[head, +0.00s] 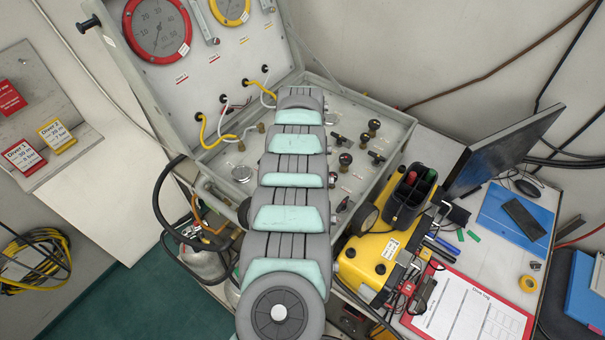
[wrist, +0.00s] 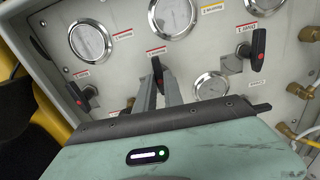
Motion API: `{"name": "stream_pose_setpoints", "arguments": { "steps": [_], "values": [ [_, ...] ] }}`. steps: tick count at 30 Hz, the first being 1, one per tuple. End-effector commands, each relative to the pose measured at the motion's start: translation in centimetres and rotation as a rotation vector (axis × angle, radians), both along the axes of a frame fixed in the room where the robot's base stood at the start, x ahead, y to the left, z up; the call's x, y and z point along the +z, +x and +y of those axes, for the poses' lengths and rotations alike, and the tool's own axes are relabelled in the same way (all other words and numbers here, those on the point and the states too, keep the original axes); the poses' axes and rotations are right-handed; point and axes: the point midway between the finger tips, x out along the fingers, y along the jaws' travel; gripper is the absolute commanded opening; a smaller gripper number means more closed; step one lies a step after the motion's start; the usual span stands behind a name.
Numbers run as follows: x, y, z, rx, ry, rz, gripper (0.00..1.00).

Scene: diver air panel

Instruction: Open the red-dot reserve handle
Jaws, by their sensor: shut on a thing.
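In the wrist view, my gripper (wrist: 160,78) is shut on a small black handle (wrist: 156,66) with a red dot on the grey panel (wrist: 120,88). The handle's top shows between the fingers; its lower part is partly hidden by them. Another black handle with a red dot (wrist: 78,96) is to the left, tilted. A third red-dot handle (wrist: 258,50) is to the right, nearly upright. In the head view, my arm hides the gripper and the held handle.
Round gauges (wrist: 91,39) surround the handles, one (wrist: 211,86) close to the right of my gripper. Brass fittings (wrist: 294,90) stick out at the right. In the head view, several knobs (head: 345,160) stand right of my arm, and a yellow case (head: 368,262) stands beside the panel box.

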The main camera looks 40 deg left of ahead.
Motion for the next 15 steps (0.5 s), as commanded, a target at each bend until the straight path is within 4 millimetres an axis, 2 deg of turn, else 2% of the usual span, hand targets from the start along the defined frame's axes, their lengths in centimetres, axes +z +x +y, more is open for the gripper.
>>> {"name": "stream_pose_setpoints", "arguments": {
  "steps": [7,8,15],
  "values": [
    [0.18,-0.01,0.02,-0.001,0.000,0.001,0.00],
    [0.18,-0.01,0.02,-0.001,0.000,0.001,0.14],
    [0.09,0.00,0.00,-0.001,0.000,0.000,0.34]
  ]
}}
